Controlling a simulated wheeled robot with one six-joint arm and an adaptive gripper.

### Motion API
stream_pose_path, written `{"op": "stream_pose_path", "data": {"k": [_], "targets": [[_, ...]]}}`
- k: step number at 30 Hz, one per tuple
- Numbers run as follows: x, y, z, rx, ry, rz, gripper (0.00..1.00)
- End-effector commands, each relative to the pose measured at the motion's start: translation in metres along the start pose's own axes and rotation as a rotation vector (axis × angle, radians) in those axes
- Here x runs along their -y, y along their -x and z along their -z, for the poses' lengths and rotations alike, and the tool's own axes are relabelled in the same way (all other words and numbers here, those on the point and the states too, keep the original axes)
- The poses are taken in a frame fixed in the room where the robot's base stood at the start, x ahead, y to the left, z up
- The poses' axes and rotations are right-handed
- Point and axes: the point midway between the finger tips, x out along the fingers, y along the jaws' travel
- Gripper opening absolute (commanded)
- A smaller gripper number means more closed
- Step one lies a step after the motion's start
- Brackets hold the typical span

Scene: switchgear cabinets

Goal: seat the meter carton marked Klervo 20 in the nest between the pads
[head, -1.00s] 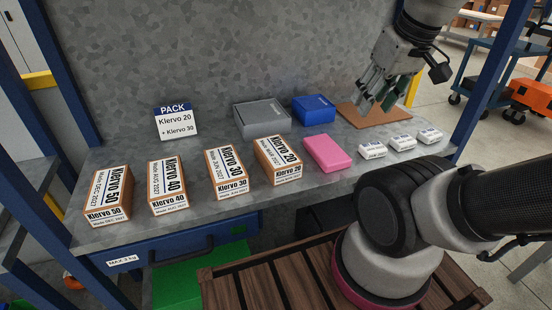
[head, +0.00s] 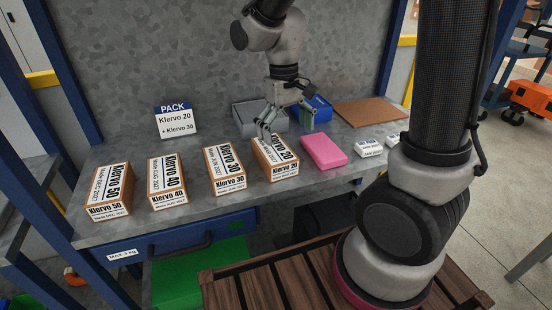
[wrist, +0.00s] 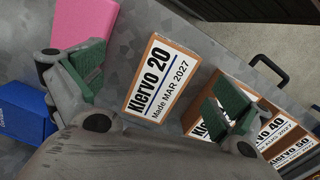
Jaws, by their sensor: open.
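The Klervo 20 carton (head: 280,161), orange-brown with a white label, lies on the grey bench as the rightmost of the row of cartons. In the wrist view the carton (wrist: 158,80) reads "Klervo 20, Made MAR 2027" and lies between my spread fingers. My gripper (head: 289,129) is open and empty, pointing down above the carton's far end, apparently not touching it. A grey box (head: 246,120) stands behind, partly hidden by my gripper. I cannot make out a nest with pads in these views.
Klervo 30 (head: 225,168), Klervo 40 (head: 167,182) and Klervo 50 (head: 110,190) cartons stand to the left. A pink block (head: 323,151) is close on the right. Behind are a blue box (head: 320,108), a brown board (head: 370,112) and a PACK sign (head: 176,121).

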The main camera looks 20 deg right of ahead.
Motion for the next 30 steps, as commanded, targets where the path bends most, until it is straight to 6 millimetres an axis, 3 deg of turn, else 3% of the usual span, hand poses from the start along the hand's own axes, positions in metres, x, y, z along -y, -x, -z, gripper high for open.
{"op": "stream_pose_path", "data": {"k": [2, 5, 22, 30], "targets": [[0.009, -0.011, 0.022, -0.002, -0.028, -0.001, 1.00], [0.012, -0.002, 0.051, -0.078, -0.115, 0.016, 1.00], [0.009, -0.073, 0.057, -0.081, -0.151, 0.018, 1.00], [0.010, -0.079, 0.058, -0.085, -0.151, 0.019, 1.00]]}}
